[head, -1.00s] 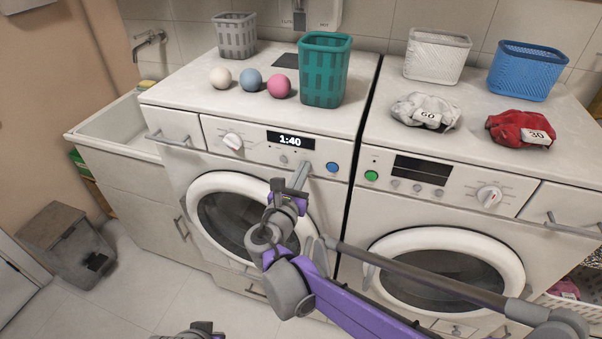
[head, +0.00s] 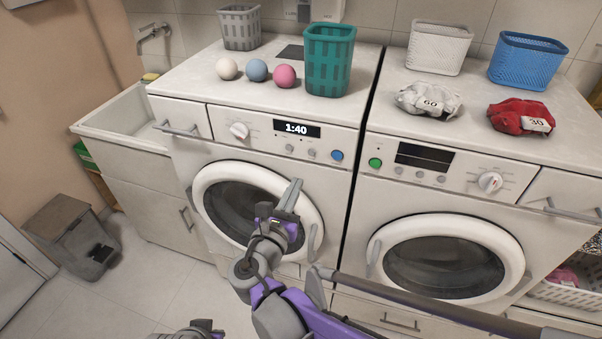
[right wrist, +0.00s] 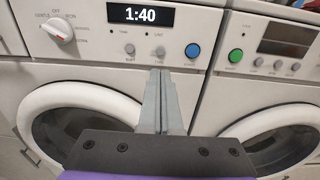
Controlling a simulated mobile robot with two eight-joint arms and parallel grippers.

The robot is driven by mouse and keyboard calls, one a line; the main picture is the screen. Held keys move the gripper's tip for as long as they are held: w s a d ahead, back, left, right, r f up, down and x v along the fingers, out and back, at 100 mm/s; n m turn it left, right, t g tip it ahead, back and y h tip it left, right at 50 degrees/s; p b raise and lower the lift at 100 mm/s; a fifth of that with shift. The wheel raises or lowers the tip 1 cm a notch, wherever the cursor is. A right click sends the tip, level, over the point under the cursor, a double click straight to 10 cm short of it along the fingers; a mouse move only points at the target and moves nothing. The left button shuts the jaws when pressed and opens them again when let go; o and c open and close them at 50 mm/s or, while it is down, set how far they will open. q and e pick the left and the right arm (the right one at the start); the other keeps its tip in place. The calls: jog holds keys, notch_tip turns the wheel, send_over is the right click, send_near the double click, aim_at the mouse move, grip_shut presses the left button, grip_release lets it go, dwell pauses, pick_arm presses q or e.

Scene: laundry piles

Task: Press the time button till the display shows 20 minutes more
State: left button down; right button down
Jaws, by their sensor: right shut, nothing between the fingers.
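The display (head: 297,129) of the left machine reads 1:40, and it reads the same in the right wrist view (right wrist: 140,15). Below it are two small grey buttons, a left one (right wrist: 130,50) and a right one (right wrist: 160,52); their labels are too small to read surely. My right gripper (head: 297,183) is shut and empty, in front of the left machine's door and below the buttons. In the right wrist view its fingertips (right wrist: 160,72) point up just under the right grey button, with a gap. My left gripper (head: 200,328) shows only partly at the bottom edge.
A blue button (head: 337,155) and a dial (head: 239,131) flank the grey buttons. The right machine has a green button (head: 375,163) and a dark display (head: 425,157). Balls, baskets and two labelled cloth bundles stand on top.

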pick_arm(q)
jog(key=shift+s+f, duration=0.1)
pick_arm(e)
jog(key=v, duration=0.3)
jog(key=shift+s+a, duration=0.15)
jog(key=shift+s, duration=0.15)
dwell(1.2)
